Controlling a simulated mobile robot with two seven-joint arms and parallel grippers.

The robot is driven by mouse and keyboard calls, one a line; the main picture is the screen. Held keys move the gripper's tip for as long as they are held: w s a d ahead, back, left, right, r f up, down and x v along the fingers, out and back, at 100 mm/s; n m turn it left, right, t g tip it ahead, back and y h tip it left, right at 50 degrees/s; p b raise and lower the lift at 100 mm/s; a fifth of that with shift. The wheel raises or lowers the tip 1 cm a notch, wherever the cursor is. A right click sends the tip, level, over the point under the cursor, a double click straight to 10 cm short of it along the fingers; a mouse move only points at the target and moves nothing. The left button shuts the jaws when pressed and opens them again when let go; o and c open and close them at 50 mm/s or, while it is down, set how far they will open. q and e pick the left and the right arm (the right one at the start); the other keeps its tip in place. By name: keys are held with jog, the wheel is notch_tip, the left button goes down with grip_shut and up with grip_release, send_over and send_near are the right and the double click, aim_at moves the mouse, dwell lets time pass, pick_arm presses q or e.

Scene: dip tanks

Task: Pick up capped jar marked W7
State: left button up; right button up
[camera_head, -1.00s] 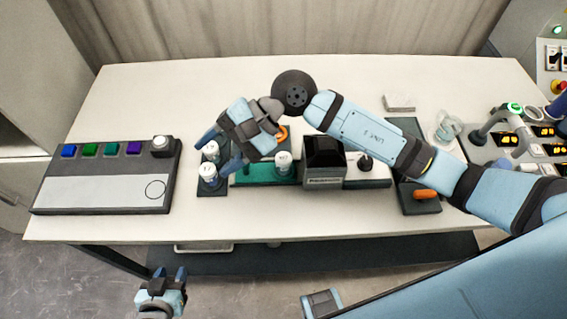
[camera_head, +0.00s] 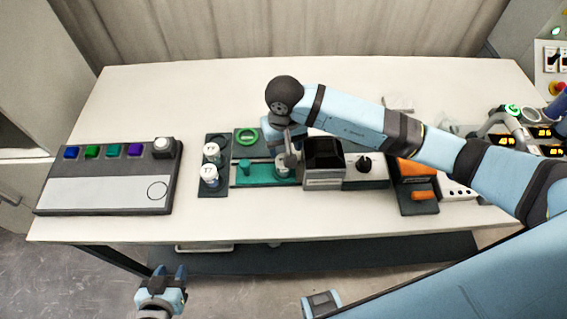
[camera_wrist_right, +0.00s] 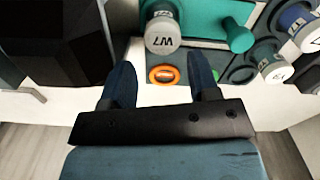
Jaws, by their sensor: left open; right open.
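The capped jar marked W7 (camera_wrist_right: 163,35) has a grey-white cap and stands at the teal fixture in the wrist view. In the head view the jar (camera_head: 282,171) is partly hidden by my right gripper. My right gripper (camera_wrist_right: 161,82) is open and empty, its two blue fingers pointing toward the jar, which lies beyond the fingertips and between their lines. In the head view my right gripper (camera_head: 291,152) is beside the black-topped box, largely covered by its own wrist. My left gripper (camera_head: 169,275) is open and empty, low in front of the table.
Two other white-capped jars (camera_head: 211,150) (camera_head: 209,173) stand in a dark rack at the left. The black-topped box (camera_head: 323,160) stands immediately right of W7.

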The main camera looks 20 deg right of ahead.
jog(key=f, duration=0.1)
jog(key=f+p, duration=0.1)
jog(key=f, duration=0.3)
jog(key=shift+s+a+f+p, duration=0.1)
jog(key=shift+s+a+p, duration=0.1)
jog(key=shift+s+p, duration=0.15)
jog(key=shift+f, duration=0.2)
jog(key=shift+w, duration=0.1)
jog(key=c, duration=0.7)
jog(key=shift+r, duration=0.1)
